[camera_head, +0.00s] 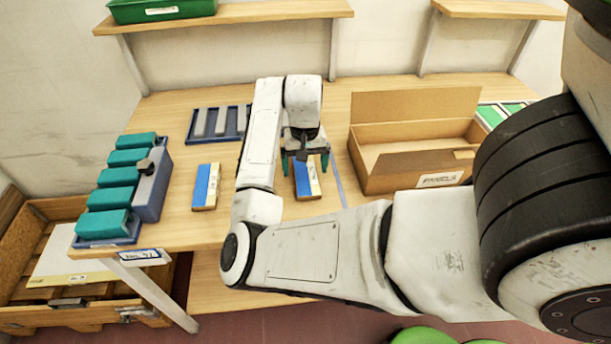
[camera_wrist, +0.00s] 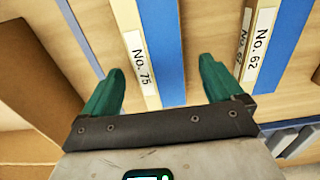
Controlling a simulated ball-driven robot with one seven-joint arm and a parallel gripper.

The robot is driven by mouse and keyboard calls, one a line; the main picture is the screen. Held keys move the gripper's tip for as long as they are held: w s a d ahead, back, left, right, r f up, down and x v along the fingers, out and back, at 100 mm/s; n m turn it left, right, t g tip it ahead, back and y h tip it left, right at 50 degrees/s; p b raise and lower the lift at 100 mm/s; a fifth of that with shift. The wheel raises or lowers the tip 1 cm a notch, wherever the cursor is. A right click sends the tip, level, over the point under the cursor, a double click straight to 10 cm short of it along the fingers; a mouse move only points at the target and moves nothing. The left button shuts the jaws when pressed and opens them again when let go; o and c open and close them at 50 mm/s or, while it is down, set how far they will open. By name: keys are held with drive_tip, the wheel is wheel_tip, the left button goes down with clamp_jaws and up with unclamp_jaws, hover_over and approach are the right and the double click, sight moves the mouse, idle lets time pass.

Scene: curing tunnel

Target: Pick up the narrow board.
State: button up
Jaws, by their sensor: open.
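Two boards with blue tops and pale labelled edges lie flat on the bench. One board (camera_head: 307,180) is below my gripper (camera_head: 305,163); the other board (camera_head: 206,186) lies to its left. In the wrist view, the board marked No. 75 (camera_wrist: 165,50) appears between the two green fingers of my gripper (camera_wrist: 160,77). The board marked No. 62 (camera_wrist: 286,45) is outside the right finger. The two look similar in width; I cannot tell clearly which is narrower. My gripper is open and empty, with its fingers on either side of the No. 75 board; contact with it is not visible.
An open cardboard box (camera_head: 415,139) stands right of the boards. A blue tray with grey bars (camera_head: 186,122) lies behind, and a rack of teal blocks (camera_head: 150,190) stands left. A blue strip (camera_head: 337,184) runs on the bench beside the box. Bench between the boards is clear.

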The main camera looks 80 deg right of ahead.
drive_tip(key=shift+f, duration=0.85)
drive_tip(key=shift+c, duration=0.2)
drive_tip(key=c, duration=1.1)
drive_tip(key=shift+r, duration=0.15)
